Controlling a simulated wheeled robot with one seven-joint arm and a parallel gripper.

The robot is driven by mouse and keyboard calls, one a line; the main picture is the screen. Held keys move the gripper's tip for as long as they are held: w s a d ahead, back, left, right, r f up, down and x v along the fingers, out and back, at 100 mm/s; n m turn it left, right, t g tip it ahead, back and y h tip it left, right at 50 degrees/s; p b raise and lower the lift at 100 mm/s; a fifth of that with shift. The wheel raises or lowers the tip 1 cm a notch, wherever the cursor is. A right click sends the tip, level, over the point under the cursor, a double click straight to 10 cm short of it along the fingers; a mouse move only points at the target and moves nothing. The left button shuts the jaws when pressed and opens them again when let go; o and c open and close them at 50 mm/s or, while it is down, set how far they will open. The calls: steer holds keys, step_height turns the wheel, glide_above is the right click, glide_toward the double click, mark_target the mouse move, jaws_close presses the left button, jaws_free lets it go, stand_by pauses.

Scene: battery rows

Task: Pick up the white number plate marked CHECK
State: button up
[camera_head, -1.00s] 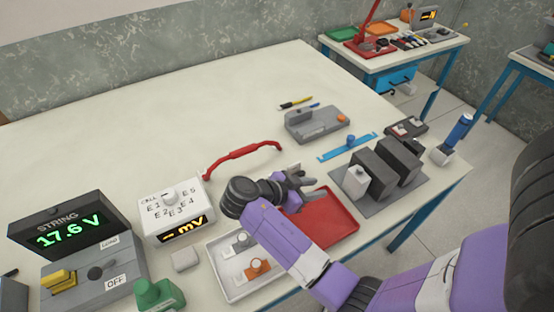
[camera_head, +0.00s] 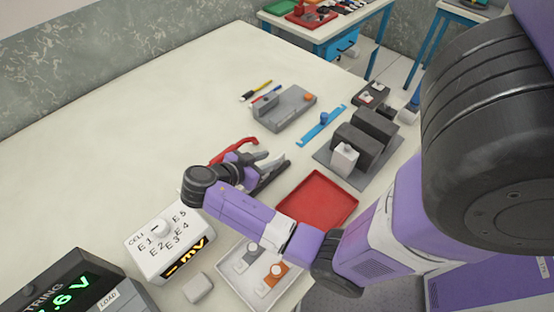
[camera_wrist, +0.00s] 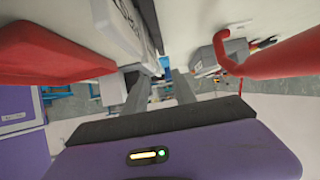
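I cannot read the word CHECK on anything in these views. Neither plate's marking is legible. My gripper (camera_head: 277,162) is over the table beyond the white tray, beside the red curved handle. In the wrist view my gripper (camera_wrist: 160,78) has its two fingers apart with nothing between them. My forearm passes over part of the white tray.
A white cell selector box (camera_head: 160,250) stands left of the white tray. A red tray (camera_head: 318,198) lies to its right. The red handle (camera_head: 228,150), a grey fixture (camera_head: 285,108), a blue strip (camera_head: 322,124) and dark blocks (camera_head: 372,125) stand farther back. The table's left side is clear.

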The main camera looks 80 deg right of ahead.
mark_target(278, 157)
steer(key=p+x, duration=0.1)
steer(key=x, duration=0.3)
steer(key=shift+s+d+p, duration=0.1)
steer(key=shift+s+p, duration=0.2)
steer(key=shift+p, duration=0.1)
steer(key=shift+s+d+f, duration=0.2)
steer(key=shift+d+f, duration=0.05)
jaws_close()
